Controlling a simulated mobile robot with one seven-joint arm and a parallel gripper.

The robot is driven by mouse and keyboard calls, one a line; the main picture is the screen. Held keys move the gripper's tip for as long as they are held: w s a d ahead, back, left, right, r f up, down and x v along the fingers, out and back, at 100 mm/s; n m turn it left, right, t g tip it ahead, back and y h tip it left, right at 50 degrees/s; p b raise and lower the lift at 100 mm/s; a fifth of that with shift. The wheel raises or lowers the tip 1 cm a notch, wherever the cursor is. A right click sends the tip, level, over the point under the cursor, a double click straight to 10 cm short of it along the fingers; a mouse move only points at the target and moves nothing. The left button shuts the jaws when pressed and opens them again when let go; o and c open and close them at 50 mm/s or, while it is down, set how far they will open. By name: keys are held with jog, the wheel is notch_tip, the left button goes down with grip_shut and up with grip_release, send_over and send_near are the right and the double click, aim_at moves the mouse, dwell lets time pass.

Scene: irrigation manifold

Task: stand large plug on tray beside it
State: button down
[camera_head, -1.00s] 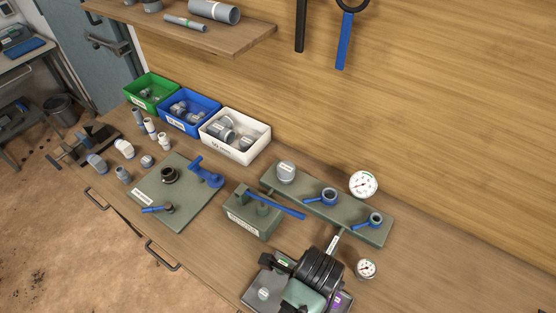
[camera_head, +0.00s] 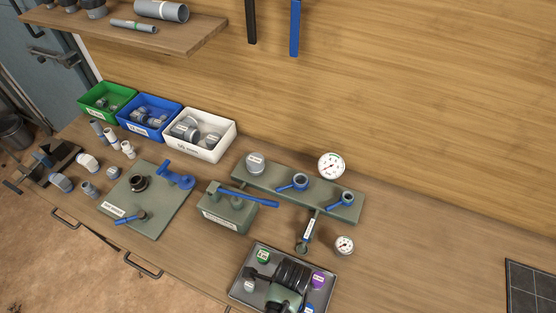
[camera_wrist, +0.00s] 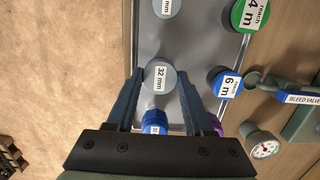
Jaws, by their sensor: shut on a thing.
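The plug's flat top faces the camera. Below it lies the grey metal tray (camera_wrist: 200,45); I cannot tell whether the plug touches it. In the head view the tray (camera_head: 243,290) is at the bottom, and my arm hides the held plug. Another grey plug (camera_head: 249,286) stands at the tray's left; it shows partly cut off in the wrist view (camera_wrist: 166,7).
Also on the tray are a green cap (camera_head: 263,256), a purple cap (camera_head: 318,280) and blue caps (camera_wrist: 225,83). Behind are the bleed valve (camera_head: 308,232), a gauge (camera_head: 344,245) and the manifold (camera_head: 325,199) with a grey plug (camera_head: 256,163). The bench at right is mostly clear.

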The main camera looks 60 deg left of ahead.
jog(key=shift+f, duration=0.2)
jog(key=shift+c, duration=1.4)
grip_release()
jog(key=shift+r, duration=0.15)
